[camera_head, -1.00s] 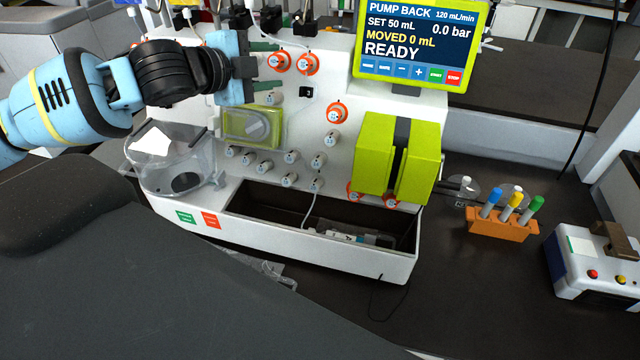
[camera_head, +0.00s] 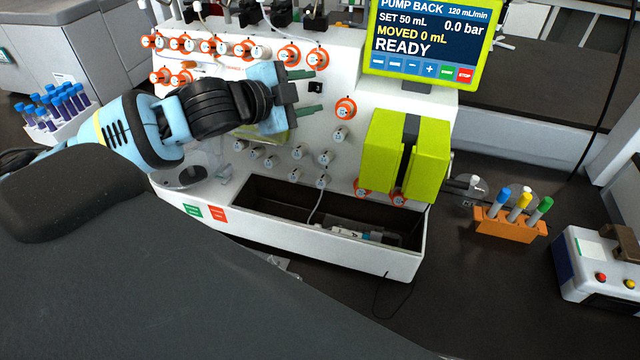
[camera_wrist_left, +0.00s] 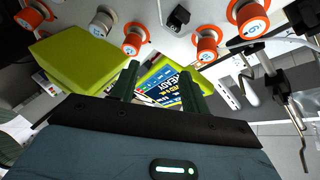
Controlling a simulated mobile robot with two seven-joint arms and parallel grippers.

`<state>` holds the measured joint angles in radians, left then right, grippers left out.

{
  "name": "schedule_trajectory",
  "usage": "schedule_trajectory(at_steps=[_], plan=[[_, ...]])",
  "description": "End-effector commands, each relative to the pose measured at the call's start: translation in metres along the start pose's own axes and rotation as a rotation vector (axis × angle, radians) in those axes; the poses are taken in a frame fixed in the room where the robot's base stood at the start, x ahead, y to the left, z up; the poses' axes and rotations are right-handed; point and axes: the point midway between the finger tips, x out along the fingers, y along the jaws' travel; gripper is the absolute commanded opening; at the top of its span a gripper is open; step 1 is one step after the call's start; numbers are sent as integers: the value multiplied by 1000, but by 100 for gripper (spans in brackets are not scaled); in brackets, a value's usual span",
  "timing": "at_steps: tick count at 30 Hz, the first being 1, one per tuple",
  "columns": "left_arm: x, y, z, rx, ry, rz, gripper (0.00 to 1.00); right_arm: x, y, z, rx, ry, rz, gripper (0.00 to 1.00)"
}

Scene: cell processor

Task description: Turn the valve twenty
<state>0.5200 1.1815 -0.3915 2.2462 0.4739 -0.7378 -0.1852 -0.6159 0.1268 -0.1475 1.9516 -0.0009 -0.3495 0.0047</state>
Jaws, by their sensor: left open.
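The white cell processor panel carries several round valve knobs, some with orange rings. My right gripper is not in view.
A yellow-green pump block (camera_head: 385,150) stands out from the panel at lower right. The screen (camera_head: 427,42) reads READY. A tray (camera_head: 330,228) runs along the front. An orange tube rack (camera_head: 510,222) and a boxed device (camera_head: 598,262) stand on the right.

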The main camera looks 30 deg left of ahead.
Motion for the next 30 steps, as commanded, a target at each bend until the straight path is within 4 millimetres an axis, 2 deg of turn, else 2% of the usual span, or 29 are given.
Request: schedule_trajectory(at_steps=[1, 3, 13, 19, 24, 30], plan=[[7, 19, -5, -69, 16, 1, 46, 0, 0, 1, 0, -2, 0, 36], [13, 37, -10, -160, 26, -11, 46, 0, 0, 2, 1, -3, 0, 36], [22, 108, -15, -627, -9, -108, 46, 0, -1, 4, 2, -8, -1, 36], [14, 143, -3, -899, -90, -195, 46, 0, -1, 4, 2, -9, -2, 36], [0, 174, 15, -1129, -195, -291, 46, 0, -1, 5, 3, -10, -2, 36], [-15, 198, 32, -1293, -296, -382, 46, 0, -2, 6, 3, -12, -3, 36]])
